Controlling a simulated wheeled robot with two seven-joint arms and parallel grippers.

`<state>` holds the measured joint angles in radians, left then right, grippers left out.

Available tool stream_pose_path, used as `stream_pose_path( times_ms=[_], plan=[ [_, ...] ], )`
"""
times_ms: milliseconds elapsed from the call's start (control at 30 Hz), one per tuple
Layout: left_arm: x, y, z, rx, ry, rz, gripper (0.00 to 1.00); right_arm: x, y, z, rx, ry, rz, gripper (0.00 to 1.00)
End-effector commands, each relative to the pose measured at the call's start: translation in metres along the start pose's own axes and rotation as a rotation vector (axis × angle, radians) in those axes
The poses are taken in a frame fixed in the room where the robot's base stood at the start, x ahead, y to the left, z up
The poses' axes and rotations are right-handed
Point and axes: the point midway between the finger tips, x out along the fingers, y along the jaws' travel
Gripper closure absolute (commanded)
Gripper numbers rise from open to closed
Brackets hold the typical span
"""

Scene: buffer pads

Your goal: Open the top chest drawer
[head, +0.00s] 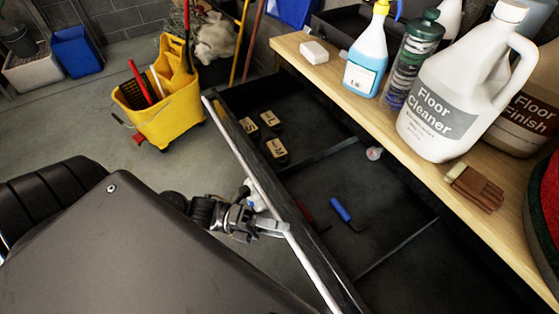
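The top chest drawer (317,157) stands pulled out well from under the wooden top, its dark inside and dividers showing. Its front panel (240,143) runs slantwise through the middle of the head view, with a pale top edge. My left gripper (268,222) is at the outer side of this front panel, its fingers at or touching the panel near its middle. The handle is hidden behind the gripper and panel, and I cannot tell whether the fingers are closed on it. My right gripper is not in view.
Several lettered dark blocks (276,149) and a blue-handled tool (341,210) lie in the drawer. The wooden top (345,90) carries a floor cleaner jug (455,95), a blue spray bottle (366,60) and a brush (474,187). A yellow mop bucket (172,105) stands beyond the drawer.

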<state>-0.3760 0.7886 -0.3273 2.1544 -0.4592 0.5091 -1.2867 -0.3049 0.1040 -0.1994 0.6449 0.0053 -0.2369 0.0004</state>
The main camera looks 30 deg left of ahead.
Motion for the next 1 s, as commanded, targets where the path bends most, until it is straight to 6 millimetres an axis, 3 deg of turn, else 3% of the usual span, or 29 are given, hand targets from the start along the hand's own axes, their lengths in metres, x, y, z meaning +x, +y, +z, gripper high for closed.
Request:
stream_pose_path(
  times_ms=[167,600,800,1000],
  plan=[
    [-0.015,0.002,0.000,-0.001,-0.001,0.005,0.63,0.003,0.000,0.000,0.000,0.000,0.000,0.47],
    [-0.095,0.001,0.000,-0.001,0.000,0.004,0.63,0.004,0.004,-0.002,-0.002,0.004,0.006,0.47],
    [-0.108,0.000,0.000,-0.001,0.000,0.001,0.63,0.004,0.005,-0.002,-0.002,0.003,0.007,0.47],
    [-0.108,0.000,0.000,0.000,0.000,0.000,0.63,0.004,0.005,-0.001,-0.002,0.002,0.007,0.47]
  ],
)
